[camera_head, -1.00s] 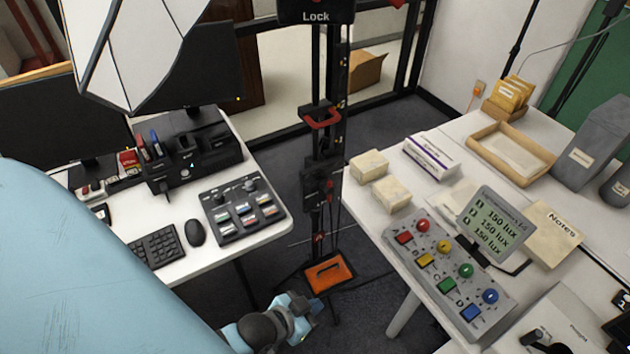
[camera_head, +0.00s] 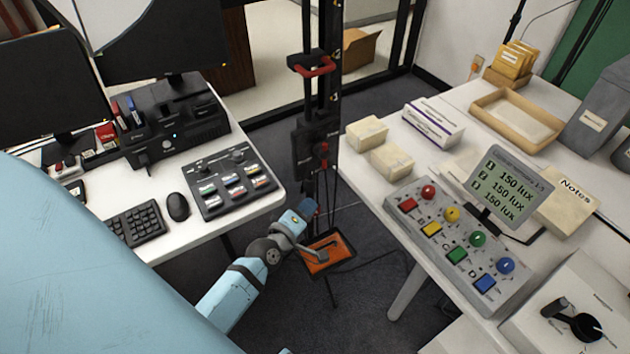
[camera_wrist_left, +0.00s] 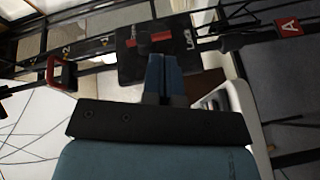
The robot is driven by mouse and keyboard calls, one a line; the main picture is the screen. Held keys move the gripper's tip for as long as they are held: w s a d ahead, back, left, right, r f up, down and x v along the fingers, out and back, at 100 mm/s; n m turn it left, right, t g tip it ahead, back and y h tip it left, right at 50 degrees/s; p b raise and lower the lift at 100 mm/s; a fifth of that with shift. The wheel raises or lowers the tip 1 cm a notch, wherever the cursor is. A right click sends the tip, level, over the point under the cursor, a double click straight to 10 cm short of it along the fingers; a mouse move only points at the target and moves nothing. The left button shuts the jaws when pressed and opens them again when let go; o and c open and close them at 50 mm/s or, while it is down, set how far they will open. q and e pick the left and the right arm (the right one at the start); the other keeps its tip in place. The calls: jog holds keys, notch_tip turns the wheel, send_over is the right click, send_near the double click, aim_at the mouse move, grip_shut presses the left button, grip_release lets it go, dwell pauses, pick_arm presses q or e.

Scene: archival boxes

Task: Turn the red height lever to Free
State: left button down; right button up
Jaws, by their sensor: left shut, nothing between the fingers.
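The red height lever (camera_wrist_left: 150,41) lies across a black plate on the black column in the left wrist view. My left gripper (camera_head: 309,207) is shut and empty, just below the plate in the head view. In the wrist view its fingertips (camera_wrist_left: 165,62) point at the plate's lower edge; contact cannot be told. My right gripper is out of view.
A red handle (camera_head: 312,66) sits higher on the column and an orange tray (camera_head: 328,262) lies at its foot. A desk with a button panel (camera_head: 232,184) stands left. A white table with a control box (camera_head: 460,240) stands right.

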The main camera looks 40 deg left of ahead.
aim_at(322, 154)
pick_arm(q)
jog(key=w+a+n+y, duration=0.1)
jog(key=w+a+n, duration=0.1)
jog(key=w, duration=0.2)
jog(key=w+a+n+y, duration=0.1)
jog(key=w+a+n, duration=0.1)
jog(key=w, duration=0.2)
jog(key=w+a+n, duration=0.2)
jog(key=w, duration=0.2)
jog(key=shift+a+f+t+y+b, duration=0.25)
jog(key=shift+f+t+y+b, duration=0.05)
jog(key=shift+f+y+b, duration=0.1)
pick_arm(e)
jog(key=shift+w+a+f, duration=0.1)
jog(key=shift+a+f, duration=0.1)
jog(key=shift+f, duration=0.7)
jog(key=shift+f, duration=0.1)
